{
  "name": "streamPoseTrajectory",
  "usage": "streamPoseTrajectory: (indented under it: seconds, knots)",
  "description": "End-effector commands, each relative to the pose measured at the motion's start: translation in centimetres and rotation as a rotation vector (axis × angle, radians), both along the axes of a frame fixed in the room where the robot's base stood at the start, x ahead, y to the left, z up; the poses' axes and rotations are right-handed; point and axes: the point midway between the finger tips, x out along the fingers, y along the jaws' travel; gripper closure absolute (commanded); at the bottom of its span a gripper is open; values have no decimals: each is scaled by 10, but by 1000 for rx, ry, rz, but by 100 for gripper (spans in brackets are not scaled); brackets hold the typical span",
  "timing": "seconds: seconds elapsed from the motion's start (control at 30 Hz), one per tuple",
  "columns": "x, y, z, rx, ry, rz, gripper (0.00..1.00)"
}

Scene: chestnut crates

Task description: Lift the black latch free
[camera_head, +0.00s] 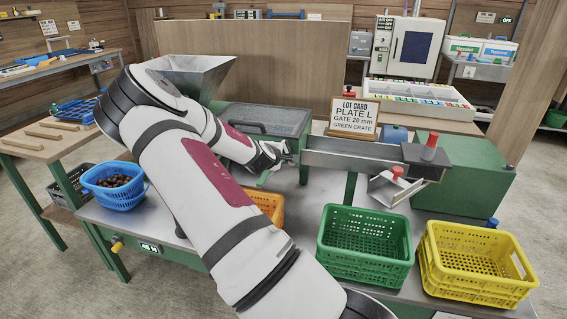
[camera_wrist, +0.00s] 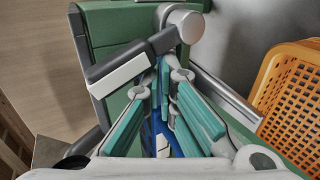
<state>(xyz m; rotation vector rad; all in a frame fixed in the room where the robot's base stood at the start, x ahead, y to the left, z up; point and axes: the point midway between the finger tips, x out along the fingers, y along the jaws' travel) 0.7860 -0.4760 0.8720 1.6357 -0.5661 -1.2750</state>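A black latch bar (camera_wrist: 130,59) with a pale grey front edge lies across the upper middle of the wrist view. Its right end meets a grey cylinder (camera_wrist: 186,23) on a green housing (camera_wrist: 108,27). My gripper (camera_wrist: 163,84) has teal-padded fingers that stand apart just below the bar; blue and dark parts show between them. I cannot tell whether a finger touches the bar. In the head view my gripper (camera_head: 283,153) is at the left end of the grey metal chute, where the latch cannot be made out.
The lot card (camera_head: 354,115) stands behind the chute (camera_head: 350,158). Red knobs (camera_head: 429,147) rise at its right. The green crate (camera_head: 365,268) and yellow crate (camera_head: 470,290) stand in front, an orange crate (camera_head: 268,200) beside my arm. A blue basket (camera_head: 115,196) of chestnuts is at left.

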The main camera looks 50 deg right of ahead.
Motion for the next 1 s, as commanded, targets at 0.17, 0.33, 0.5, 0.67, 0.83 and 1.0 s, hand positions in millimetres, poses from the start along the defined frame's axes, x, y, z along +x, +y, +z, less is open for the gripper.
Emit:
streamPoseTrajectory:
  seconds: [0.17, 0.33, 0.5, 0.67, 0.83, 1.0]
  knots:
    - [-4, -2, 0, 0, 3, -8, 100]
    - [-7, -4, 3, 0, 4, -8, 100]
    - [-9, -3, 5, 1, 4, -8, 100]
    - [-11, 8, 5, 1, 6, -5, 100]
    - [-16, 23, 5, 0, 5, -7, 100]
    - [-20, 38, 5, 0, 7, -5, 100]
